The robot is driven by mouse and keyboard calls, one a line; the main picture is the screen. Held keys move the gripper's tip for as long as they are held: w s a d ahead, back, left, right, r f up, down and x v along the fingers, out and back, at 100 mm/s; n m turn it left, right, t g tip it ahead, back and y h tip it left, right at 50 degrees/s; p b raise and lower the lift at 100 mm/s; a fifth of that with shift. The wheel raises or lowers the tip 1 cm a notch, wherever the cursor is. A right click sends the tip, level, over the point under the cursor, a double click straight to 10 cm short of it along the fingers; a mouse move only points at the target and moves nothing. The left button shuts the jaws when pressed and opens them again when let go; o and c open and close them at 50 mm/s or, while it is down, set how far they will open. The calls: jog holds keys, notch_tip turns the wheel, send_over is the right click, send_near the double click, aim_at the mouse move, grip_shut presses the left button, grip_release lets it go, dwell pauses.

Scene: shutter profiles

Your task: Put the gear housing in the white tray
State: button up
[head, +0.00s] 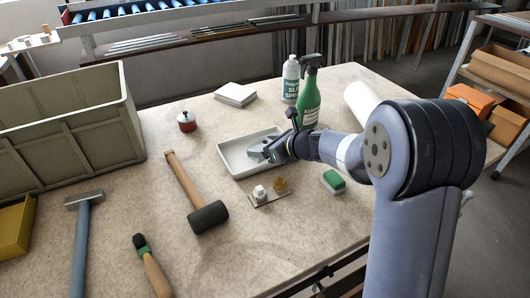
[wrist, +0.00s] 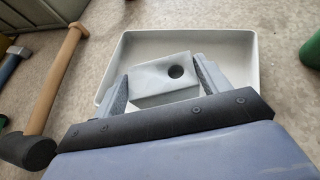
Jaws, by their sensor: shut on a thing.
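The gear housing (wrist: 160,80) is a grey block with a round dark hole. My gripper (wrist: 163,85) is shut on it, with one finger on each side, in the wrist view. The white tray (wrist: 240,47) is a shallow rectangle behind and below the housing. In the head view my gripper (head: 268,154) holds the housing (head: 256,150) over the white tray (head: 236,171). Whether the housing touches the tray floor is hard to tell. My gripper hides part of the tray's right side.
A mallet (head: 183,183) lies left of the tray. A small plate with a white and a brass part (head: 270,192) is in front. A green-white sponge (head: 334,181), a green spray bottle (head: 308,98) and a white bottle (head: 290,80) stand nearby. A large crate (head: 75,125) is at left.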

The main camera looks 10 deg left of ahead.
jog(key=shift+f, duration=0.9)
jog(key=shift+f, duration=0.2)
jog(key=o, duration=1.2)
jog(key=shift+o, duration=0.2)
jog(key=shift+r, duration=0.3)
jog(key=v, duration=1.1)
jog(key=shift+s+d, duration=0.2)
jog(key=shift+d, duration=0.2)
